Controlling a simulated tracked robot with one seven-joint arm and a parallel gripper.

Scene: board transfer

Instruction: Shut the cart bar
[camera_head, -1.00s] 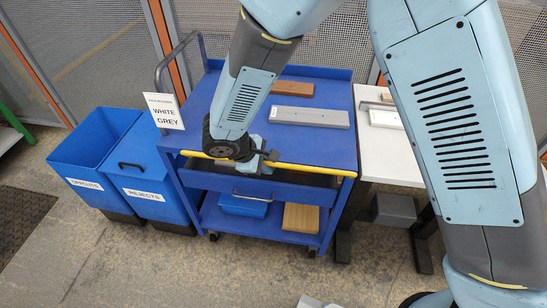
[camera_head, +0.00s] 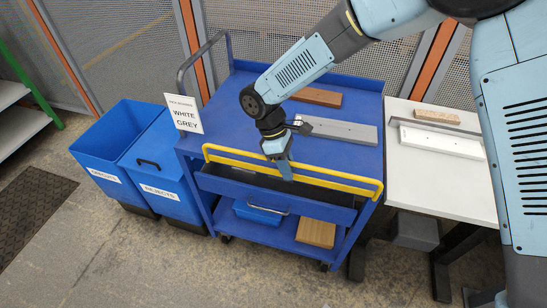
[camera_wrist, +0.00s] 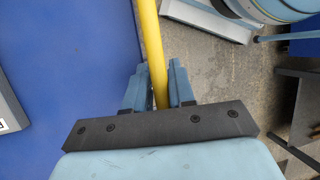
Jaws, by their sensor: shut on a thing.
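The blue cart (camera_head: 240,100) stands in front of me. Its yellow bar (camera_head: 335,184) shows as a long narrow loop with rounded ends across the cart's front edge, above a dark drawer opening. My gripper (camera_head: 287,176) points down at the middle of the bar, on its nearer rail. In the wrist view the yellow bar (camera_wrist: 150,45) runs between the two fingers of my gripper (camera_wrist: 160,88), which are closed around it. The fingers hide a short piece of the bar.
A brown board (camera_head: 317,97) and a grey board (camera_head: 345,131) lie on the cart top. A white table (camera_head: 420,180) with a white board (camera_head: 440,141) stands close on the right. Blue bins (camera_head: 165,180) stand left. Floor in front is clear.

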